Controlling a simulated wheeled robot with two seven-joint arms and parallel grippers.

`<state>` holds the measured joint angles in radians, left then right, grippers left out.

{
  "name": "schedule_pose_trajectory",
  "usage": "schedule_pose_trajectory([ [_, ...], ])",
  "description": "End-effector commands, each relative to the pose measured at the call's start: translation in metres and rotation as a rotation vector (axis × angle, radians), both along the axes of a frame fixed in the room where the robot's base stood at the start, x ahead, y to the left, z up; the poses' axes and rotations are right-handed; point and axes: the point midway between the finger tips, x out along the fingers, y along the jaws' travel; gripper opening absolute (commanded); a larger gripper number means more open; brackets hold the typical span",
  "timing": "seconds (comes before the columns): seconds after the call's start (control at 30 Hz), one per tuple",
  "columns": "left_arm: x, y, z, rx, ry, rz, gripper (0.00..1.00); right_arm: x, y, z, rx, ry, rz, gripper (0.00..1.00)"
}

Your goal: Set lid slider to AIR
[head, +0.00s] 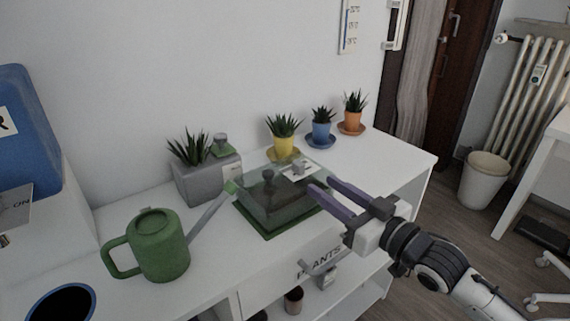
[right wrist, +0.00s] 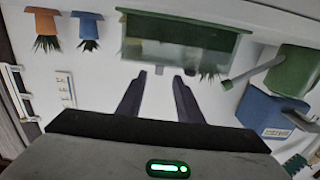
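A clear-lidded propagator box (head: 285,200) with a green base tray stands on the white desk. It also shows in the right wrist view (right wrist: 190,45), upside down. On its lid is a white slider plate (head: 298,171) with a small grey tab. Its markings are too small to read, so I cannot tell the slider's setting. A dark round knob (head: 268,177) shows at the lid's left. My right gripper (head: 322,186) is open and empty, its purple fingers at the lid's right side, close to the slider plate. I cannot tell whether they touch the lid. My left gripper is out of view.
A green watering can (head: 158,246) stands left, its spout reaching toward the box. A grey planter (head: 207,183) is behind left. Yellow (head: 283,147), blue (head: 321,131) and orange (head: 351,120) plant pots line the back. The desk's right end is clear.

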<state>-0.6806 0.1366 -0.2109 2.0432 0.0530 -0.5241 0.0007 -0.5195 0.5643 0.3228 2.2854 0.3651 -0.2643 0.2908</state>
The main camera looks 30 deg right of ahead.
Motion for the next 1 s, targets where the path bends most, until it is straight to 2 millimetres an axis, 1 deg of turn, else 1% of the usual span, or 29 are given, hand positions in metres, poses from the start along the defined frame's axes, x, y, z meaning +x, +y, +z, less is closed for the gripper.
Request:
schedule_pose_trajectory([
  [0.03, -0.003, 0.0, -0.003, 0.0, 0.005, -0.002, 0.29, 0.002, -0.001, 0.005, -0.001, -0.014, 0.003, 0.33],
  [0.1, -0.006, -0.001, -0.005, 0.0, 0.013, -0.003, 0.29, 0.007, -0.001, 0.009, 0.001, -0.022, 0.004, 0.33],
  [0.17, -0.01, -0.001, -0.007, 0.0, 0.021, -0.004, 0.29, 0.013, -0.001, 0.009, 0.002, -0.022, 0.003, 0.33],
  [0.3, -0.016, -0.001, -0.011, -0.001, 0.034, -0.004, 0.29, 0.033, 0.001, 0.009, 0.001, -0.022, 0.003, 0.33],
  [0.5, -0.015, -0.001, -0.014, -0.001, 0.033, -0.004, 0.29, 0.066, 0.004, 0.008, 0.0, -0.02, 0.002, 0.33],
  [0.7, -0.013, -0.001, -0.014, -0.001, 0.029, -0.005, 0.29, 0.091, 0.006, 0.007, -0.001, -0.017, 0.002, 0.33],
  [0.83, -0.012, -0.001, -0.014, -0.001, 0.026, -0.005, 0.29, 0.099, 0.007, 0.007, -0.001, -0.015, 0.002, 0.33],
  [1.0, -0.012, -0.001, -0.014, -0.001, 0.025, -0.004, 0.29, 0.102, 0.007, 0.006, -0.001, -0.014, 0.002, 0.33],
])
